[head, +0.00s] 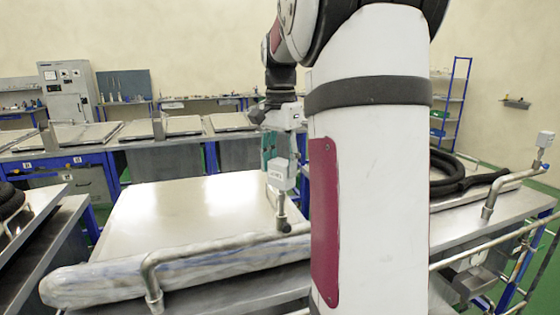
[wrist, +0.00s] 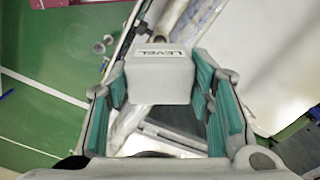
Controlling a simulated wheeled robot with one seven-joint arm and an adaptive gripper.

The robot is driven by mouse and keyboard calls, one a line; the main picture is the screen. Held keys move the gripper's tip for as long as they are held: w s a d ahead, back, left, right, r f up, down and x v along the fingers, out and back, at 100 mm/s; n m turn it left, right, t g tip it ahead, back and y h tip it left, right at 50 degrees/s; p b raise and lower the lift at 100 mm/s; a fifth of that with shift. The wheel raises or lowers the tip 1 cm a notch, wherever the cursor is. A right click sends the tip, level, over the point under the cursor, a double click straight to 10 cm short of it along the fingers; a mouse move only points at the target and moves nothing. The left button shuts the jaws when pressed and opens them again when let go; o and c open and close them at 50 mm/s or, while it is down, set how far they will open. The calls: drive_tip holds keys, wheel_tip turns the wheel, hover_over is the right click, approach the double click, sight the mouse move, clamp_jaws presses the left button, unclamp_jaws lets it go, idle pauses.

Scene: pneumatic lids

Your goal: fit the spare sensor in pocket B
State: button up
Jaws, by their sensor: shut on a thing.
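My gripper (head: 281,158) is shut on a small pale grey box-shaped sensor (head: 277,174) with a thin stem below it. In the wrist view the sensor (wrist: 160,76) sits between the teal finger pads, with "LEVEL" on one face. The sensor is directly above the upright end (head: 282,221) of a bent metal pipe. I cannot tell whether its stem is seated there or only lined up. A similar grey sensor (head: 545,139) stands on another pipe at the far right. No pocket B label is readable.
A bent pipe (head: 200,254) runs over a long wrapped roll (head: 95,286) along the front of a pale lid (head: 165,212). A black hose (head: 450,165) lies at right. Benches and a grey cabinet (head: 68,90) stand behind. My arm hides the middle.

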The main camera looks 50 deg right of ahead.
drive_tip(key=shift+f, duration=0.85)
drive_tip(key=o, duration=1.2)
drive_tip(key=shift+r+p, duration=1.05)
drive_tip(key=shift+r, duration=2.45)
wheel_tip(320, 180, up, 12)
